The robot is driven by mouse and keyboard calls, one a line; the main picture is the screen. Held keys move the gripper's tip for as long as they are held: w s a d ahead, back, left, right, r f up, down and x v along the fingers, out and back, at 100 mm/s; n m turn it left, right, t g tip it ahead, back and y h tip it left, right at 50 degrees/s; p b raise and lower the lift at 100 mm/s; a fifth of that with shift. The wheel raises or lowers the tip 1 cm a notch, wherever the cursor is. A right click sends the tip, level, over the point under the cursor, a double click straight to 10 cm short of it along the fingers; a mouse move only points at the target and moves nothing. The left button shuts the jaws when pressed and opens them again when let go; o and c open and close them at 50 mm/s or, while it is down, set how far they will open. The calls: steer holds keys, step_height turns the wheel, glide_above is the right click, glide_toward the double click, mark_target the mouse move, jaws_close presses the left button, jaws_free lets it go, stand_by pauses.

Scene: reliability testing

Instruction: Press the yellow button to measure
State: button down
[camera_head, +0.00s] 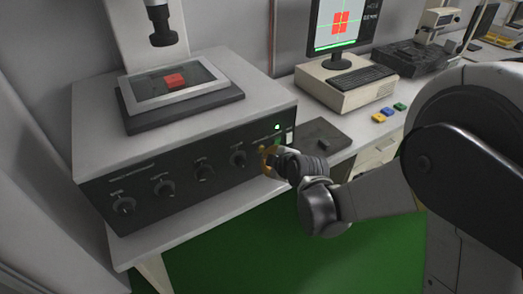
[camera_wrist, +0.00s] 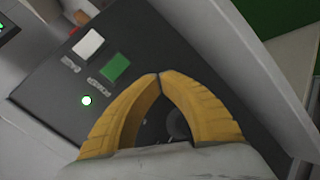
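The measuring device (camera_head: 180,125) has a dark front panel with several knobs. At its right end are a lit green light (camera_head: 277,127), a green button (camera_head: 279,141) and a white button (camera_head: 289,137). My gripper (camera_head: 266,153) is at this end of the panel, close in front of it. In the wrist view its yellow fingers (camera_wrist: 158,76) meet at the tips, with nothing held between them. The green button (camera_wrist: 115,67), white button (camera_wrist: 88,43) and green light (camera_wrist: 86,100) lie beside the fingers. I cannot make out a yellow button; the fingers may hide it.
A red block (camera_head: 175,80) lies on the device's top stage, under a dark lens (camera_head: 163,38). A monitor (camera_head: 340,25) shows red squares. Small yellow (camera_head: 379,117), green (camera_head: 400,106) and blue (camera_head: 387,111) pieces lie on the bench at right. A dark pad (camera_head: 322,135) is beside the device.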

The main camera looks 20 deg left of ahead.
steer(key=s+d, duration=0.3)
steer(key=shift+s+d+b, duration=0.1)
steer(key=shift+d+b, duration=0.25)
steer(key=shift+d, duration=0.05)
stand_by(0.9)
steer(key=s+d+r+m+h, duration=0.1)
steer(key=d+r+m+h, duration=0.1)
steer(key=d+r+m, duration=0.6)
steer(key=s+d+r+m+h, duration=0.1)
steer(key=s+d+m+h, duration=0.1)
steer(key=s+d+m, duration=0.4)
steer(key=s+d+r+m+h, duration=0.2)
steer(key=s+d+m, duration=0.4)
steer(key=s+d, duration=0.5)
steer(key=d+h, duration=0.1)
steer(key=d, duration=0.7)
steer(key=shift+s+r+g, duration=0.15)
steer(key=shift+s+g, duration=0.2)
steer(key=shift+g, duration=0.05)
